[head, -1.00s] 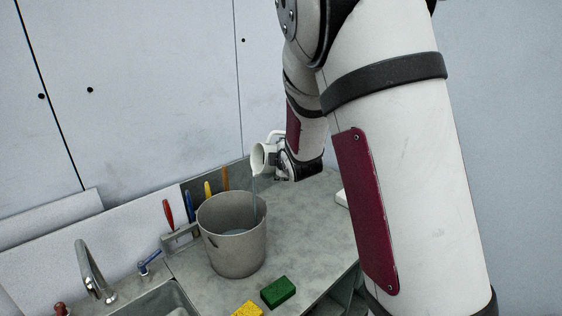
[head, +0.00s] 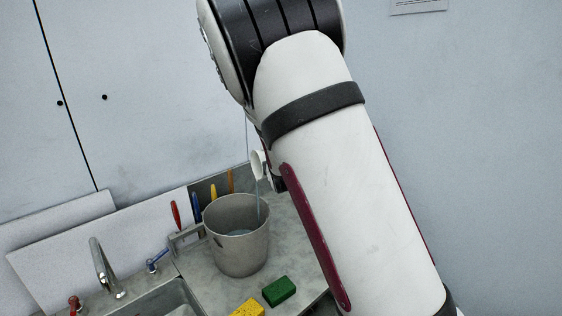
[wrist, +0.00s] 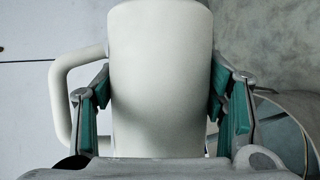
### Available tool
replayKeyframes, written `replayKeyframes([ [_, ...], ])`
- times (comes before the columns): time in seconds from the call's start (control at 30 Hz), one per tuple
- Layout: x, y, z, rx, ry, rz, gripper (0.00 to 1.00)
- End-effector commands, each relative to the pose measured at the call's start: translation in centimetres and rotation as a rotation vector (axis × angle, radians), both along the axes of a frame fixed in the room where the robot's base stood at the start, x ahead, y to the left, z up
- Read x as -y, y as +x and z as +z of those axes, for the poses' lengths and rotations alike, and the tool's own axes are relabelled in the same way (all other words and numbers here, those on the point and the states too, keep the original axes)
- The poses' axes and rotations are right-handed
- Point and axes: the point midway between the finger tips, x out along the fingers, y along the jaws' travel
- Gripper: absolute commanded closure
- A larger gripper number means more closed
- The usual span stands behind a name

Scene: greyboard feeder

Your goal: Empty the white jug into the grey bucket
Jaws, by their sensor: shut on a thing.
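The white jug (wrist: 162,80) fills the middle of the wrist view, with its handle on the left. My gripper (wrist: 162,100) is shut on its body, one green-padded finger on each side. In the head view only the jug's mouth (head: 257,165) shows past my arm; it is tipped to the left above the bucket's right rim. A thin stream of liquid falls from it into the grey bucket (head: 240,258). The bucket stands upright on the counter with liquid inside. Part of its rim shows at the right of the wrist view (wrist: 290,105).
A green sponge (head: 279,291) and a yellow sponge (head: 247,308) lie in front of the bucket. A rack with several coloured-handled tools (head: 196,207) stands behind it. The sink (head: 165,302) and tap (head: 104,268) are at the left. My arm hides the counter's right part.

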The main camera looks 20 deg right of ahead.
Motion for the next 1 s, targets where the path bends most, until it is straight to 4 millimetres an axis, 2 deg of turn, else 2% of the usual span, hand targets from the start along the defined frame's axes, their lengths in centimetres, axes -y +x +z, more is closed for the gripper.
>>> replayKeyframes([
  [1.0, -1.6, -0.2, 1.6, 0.021, -0.257, 0.001, 0.8],
])
